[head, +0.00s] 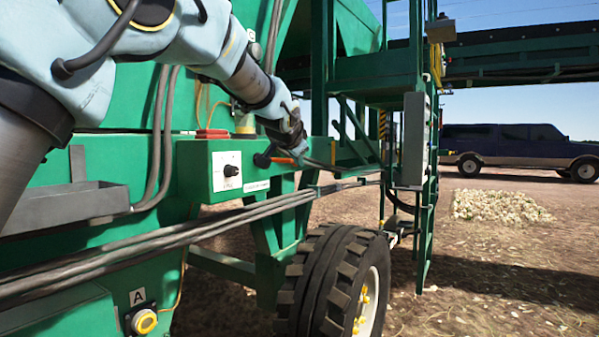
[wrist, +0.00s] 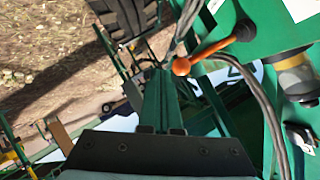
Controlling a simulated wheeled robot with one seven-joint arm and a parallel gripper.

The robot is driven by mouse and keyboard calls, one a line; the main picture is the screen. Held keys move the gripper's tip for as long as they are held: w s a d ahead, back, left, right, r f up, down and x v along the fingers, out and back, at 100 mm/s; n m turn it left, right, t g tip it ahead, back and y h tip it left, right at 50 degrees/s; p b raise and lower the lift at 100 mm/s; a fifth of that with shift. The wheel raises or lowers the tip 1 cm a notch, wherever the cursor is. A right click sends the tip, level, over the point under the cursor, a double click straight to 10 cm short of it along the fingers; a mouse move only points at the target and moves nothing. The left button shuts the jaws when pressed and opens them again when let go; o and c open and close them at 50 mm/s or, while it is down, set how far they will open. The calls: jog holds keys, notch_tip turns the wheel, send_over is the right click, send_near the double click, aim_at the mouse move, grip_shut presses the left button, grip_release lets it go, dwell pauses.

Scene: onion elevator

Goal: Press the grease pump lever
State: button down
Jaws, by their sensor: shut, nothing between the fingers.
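An orange lever (head: 283,161) with a black base sticks out from the front of the green machine box, next to a dial panel. In the wrist view the orange lever (wrist: 212,50) ends in a round orange knob and its black boot is at upper right. I take it for the grease pump lever; its label is too small to read. My gripper (head: 298,149) is close above the lever's free end, shut and empty. In the wrist view my gripper (wrist: 161,130) is at the bottom, with the knob beyond it to the upper right; contact cannot be told.
A white panel with a black knob (head: 230,171) sits left of the lever. Thick hoses (head: 180,240) run below. An amber cylinder (wrist: 297,78) stands near the lever. A tyre (head: 325,285), a ladder (head: 424,220) and a yellow button (head: 144,321) are around; open ground lies right.

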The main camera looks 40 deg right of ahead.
jog(key=shift+b+v, duration=0.4)
jog(key=shift+v, duration=1.8)
